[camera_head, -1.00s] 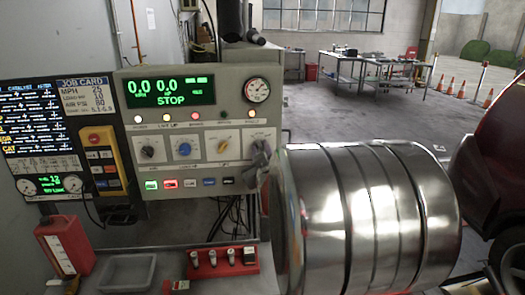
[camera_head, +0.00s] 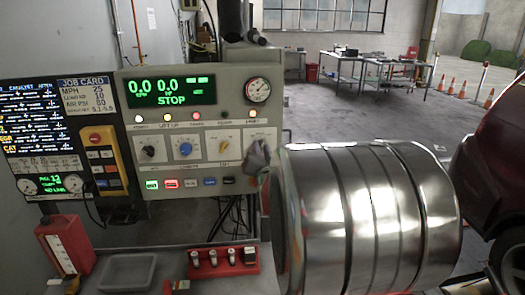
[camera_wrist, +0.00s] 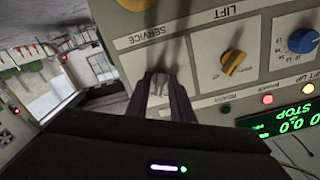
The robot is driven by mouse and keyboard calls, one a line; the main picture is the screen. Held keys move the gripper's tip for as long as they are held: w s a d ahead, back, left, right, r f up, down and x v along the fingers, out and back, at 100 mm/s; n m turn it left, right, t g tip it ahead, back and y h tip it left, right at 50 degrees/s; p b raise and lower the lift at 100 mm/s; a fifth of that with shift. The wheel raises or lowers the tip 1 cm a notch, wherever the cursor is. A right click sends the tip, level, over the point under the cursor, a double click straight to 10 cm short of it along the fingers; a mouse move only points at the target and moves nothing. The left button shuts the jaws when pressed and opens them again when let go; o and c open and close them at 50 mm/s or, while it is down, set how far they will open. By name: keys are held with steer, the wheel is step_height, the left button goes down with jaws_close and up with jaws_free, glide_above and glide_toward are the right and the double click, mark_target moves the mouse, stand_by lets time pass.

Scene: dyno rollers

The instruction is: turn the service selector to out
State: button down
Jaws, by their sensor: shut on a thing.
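The service selector (camera_wrist: 159,80) is the small grey knob beside the upside-down SERVICE label in the wrist view. My gripper (camera_wrist: 160,82) is shut on it, with one dark finger on each side. The fingers hide most of the knob, so its pointer setting cannot be read. In the head view my gripper (camera_head: 258,157) shows as a grey shape over the lower right corner of the control panel (camera_head: 205,120), covering the selector there.
A yellow lift knob (camera_wrist: 233,62) and a blue knob (camera_wrist: 302,40) sit beside the selector. A row of push buttons (camera_head: 190,183) lies below the knobs. The green display (camera_head: 171,92) reads STOP. A red block with fittings (camera_head: 223,262) stands on the bench below.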

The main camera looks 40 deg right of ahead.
steer(key=shift+d+r+m, duration=0.1)
steer(key=shift+r+m, duration=0.05)
steer(key=shift+m, duration=1.45)
steer(key=c, duration=1.8)
jaws_free()
steer(key=shift+c, duration=0.2)
